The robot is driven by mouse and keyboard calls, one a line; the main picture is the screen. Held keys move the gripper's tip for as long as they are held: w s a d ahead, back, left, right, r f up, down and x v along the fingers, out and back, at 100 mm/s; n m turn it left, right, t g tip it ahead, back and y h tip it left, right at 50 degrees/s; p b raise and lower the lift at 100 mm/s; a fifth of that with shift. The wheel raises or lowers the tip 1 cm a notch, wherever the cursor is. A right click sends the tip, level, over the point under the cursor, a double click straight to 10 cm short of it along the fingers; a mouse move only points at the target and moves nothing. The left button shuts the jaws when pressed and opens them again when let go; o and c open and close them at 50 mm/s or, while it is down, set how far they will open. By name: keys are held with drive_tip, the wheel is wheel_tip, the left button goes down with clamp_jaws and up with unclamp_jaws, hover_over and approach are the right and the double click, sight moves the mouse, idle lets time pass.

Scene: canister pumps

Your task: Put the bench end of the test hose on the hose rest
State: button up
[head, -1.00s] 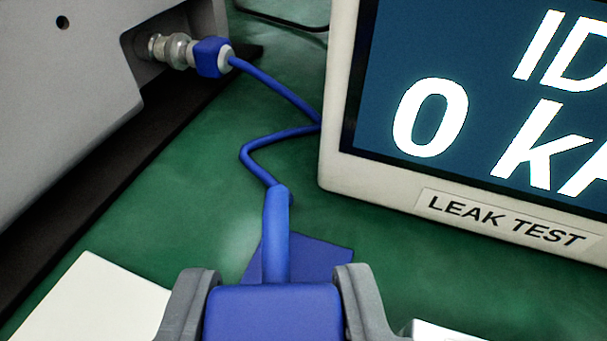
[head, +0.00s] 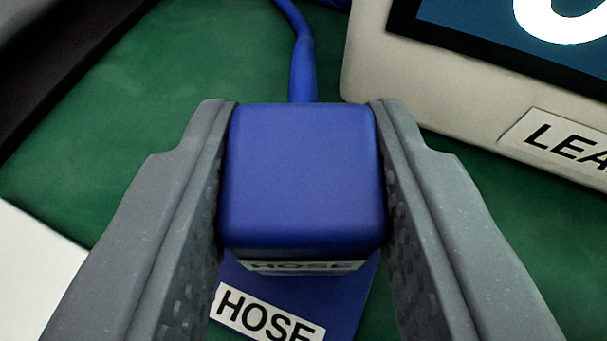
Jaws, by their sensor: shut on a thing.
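The blue block-shaped bench end of the test hose (head: 305,180) is between the two grey fingers of my gripper (head: 305,165), which are shut on its sides. The blue hose (head: 303,65) runs from its far side up the picture. A label at its near lower edge is partly in shadow. Below it is a flat blue piece, the hose rest (head: 350,305), with a white label reading "HOSE". The block hides much of the rest, and I cannot tell whether the two touch.
The white leak test unit (head: 450,95) with its dark screen stands at the upper right, close beyond my right finger. A white sheet-like thing (head: 30,270) lies at the left. Green bench surface (head: 130,120) is bare at the upper left.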

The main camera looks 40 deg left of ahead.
drive_tip(key=o, duration=1)
drive_tip(key=shift+s+d+r, duration=0.25)
drive_tip(key=shift+s+d, duration=0.05)
drive_tip(key=p+v, duration=0.1)
drive_tip(key=v, duration=0.9)
drive_tip(key=shift+s+d+p, duration=0.1)
drive_tip(key=shift+s+p, duration=0.1)
drive_tip(key=shift+p, duration=0.15)
drive_tip(key=shift+s+d+r, duration=0.1)
drive_tip(key=shift+s+d, duration=0.1)
drive_tip(key=shift+s, duration=0.1)
